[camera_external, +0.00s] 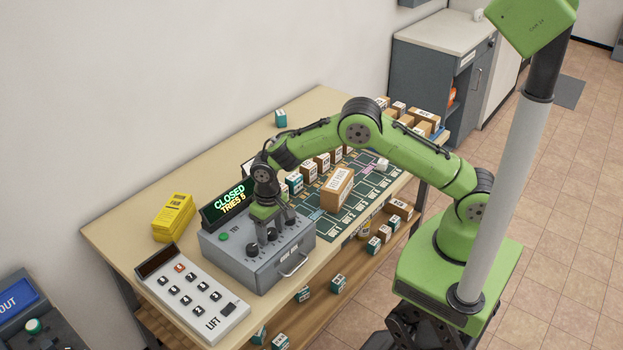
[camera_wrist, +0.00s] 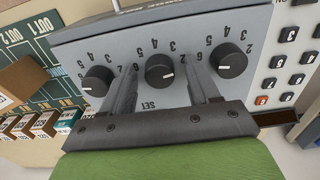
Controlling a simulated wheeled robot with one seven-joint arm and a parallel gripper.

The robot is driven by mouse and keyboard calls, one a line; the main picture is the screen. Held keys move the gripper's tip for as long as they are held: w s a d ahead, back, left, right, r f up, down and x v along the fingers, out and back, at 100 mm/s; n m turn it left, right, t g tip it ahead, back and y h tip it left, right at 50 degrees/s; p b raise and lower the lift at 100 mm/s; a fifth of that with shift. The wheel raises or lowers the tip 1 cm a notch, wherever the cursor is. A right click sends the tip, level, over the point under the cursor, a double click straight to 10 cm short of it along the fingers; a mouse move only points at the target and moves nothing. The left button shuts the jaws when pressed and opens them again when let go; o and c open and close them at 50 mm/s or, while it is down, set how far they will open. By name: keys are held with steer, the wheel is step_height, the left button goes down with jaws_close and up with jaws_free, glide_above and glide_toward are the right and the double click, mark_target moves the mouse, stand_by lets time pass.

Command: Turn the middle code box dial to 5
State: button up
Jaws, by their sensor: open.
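The grey code box (camera_external: 262,262) stands on the table with three black dials in a row and a lit sign reading CLOSED, TRIES 5. In the wrist view the middle dial (camera_wrist: 159,69) is between the outer dials, one at the left (camera_wrist: 97,81) and one at the right (camera_wrist: 229,61). Its short white mark shows, but I cannot tell which number it points to. My gripper (camera_wrist: 161,75) is open, with one finger on each side of the middle dial. I cannot tell whether either finger touches it. My gripper (camera_external: 275,226) partly hides the dials in the outside view.
Small parcels and a brown carton (camera_external: 336,187) stand on the green sorting mat (camera_external: 350,222) at the right. A drawer handle (camera_external: 293,265) sticks out from the box's front.

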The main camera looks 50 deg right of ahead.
steer(key=c, duration=1)
steer(key=shift+c, duration=0.2)
steer(key=shift+n, duration=0.3)
steer(key=n+b, duration=0.1)
steer(key=n, duration=0.3)
steer(key=shift+n+b, duration=0.35)
steer(key=shift+n, duration=0.05)
steer(key=n+b, duration=0.1)
steer(key=n, duration=0.5)
steer(key=n+b, duration=0.2)
steer(key=n, duration=0.4)
steer(key=shift+n, duration=0.3)
steer(key=n+b, duration=0.1)
steer(key=n, duration=0.4)
steer(key=shift+r+n+b, duration=0.1)
steer(key=shift+n+b, duration=0.2)
steer(key=shift+b, duration=0.05)
